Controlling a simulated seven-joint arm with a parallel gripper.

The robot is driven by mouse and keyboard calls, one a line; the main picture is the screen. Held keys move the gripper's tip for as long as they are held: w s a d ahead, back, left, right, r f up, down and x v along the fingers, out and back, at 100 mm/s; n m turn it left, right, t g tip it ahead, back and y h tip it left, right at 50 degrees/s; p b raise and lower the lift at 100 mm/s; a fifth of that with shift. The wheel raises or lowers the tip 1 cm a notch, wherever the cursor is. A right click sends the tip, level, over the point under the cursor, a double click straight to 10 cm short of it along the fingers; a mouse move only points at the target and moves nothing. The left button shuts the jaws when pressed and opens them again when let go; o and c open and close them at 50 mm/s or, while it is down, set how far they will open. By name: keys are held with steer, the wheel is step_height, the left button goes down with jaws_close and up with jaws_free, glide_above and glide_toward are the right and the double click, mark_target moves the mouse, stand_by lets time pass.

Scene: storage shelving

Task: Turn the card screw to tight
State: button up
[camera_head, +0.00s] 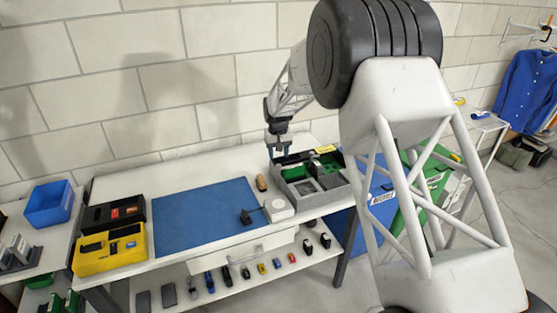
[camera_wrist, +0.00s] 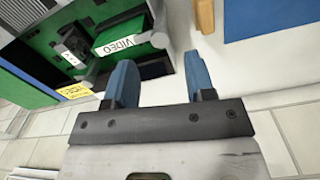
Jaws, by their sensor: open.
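An open grey case (camera_head: 298,188) with green and dark parts inside stands at the right end of the bench. In the wrist view, a green card marked VIDEO (camera_wrist: 117,38) sits over its green board (camera_wrist: 45,45). Pale and grey shapes lie at the card's right end; I cannot tell which is the screw or how tight it is. My gripper (camera_head: 279,151) hangs over the case's back left in the head view. Its two blue fingers (camera_wrist: 160,62) are apart and empty, with the card beyond the left finger.
A wooden-handled tool (camera_head: 261,183) lies left of the case, beside a blue mat (camera_head: 205,215). A white round-topped device (camera_head: 279,209) and a small black item (camera_head: 247,216) sit near the mat's right edge. Yellow (camera_head: 110,250) and black (camera_head: 113,213) bins stand at left.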

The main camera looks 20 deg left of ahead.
steer(key=shift+r, duration=1.25)
